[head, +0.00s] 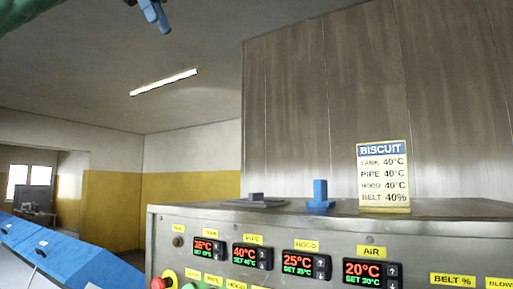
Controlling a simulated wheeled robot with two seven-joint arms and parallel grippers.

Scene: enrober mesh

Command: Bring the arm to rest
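My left gripper (154,14) shows at the top edge of the head view, left of the middle. It is high up, in front of the ceiling, and well clear of the machine (458,240). It is small and partly cut off by the picture edge, so I cannot tell whether its fingers are apart. No held thing can be made out. A green shape fills the top left corner, probably part of my arm. My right gripper is not in view.
On the machine's top stand a blue upright block (320,194), a flat dark piece (255,199) and a BISCUIT settings card (384,178). The front panel has several displays (299,265) and a red button (168,277). Blue surfaces (48,250) lie lower left.

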